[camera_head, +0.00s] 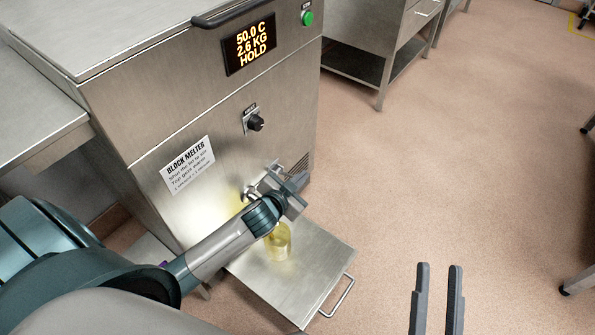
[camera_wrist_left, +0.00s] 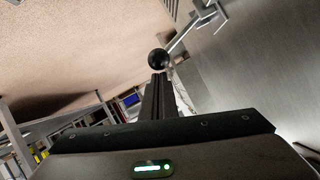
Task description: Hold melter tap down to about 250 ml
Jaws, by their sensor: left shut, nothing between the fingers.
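The block melter (camera_head: 165,150) is a steel cabinet whose display (camera_head: 250,45) reads 50.0 C, 2.6 KG, HOLD. Its tap (camera_head: 250,193) is low on the front, partly hidden behind my left gripper (camera_head: 296,184). The left wrist view shows the tap's lever (camera_wrist_left: 185,37) with a black ball knob (camera_wrist_left: 158,59). My left gripper is shut and empty, its fingertips (camera_wrist_left: 158,78) right by the knob; I cannot tell whether they touch. A clear container (camera_head: 279,243) with yellowish contents stands below; my wrist hides its top and its level is unreadable. My right gripper (camera_head: 437,268) is open and empty, away over the floor.
The container stands on a steel shelf (camera_head: 300,287) with a handle (camera_head: 340,297) at its front. A black dial (camera_head: 256,123) and an instruction label (camera_head: 188,165) are on the melter's front. A steel bench (camera_head: 365,65) stands behind.

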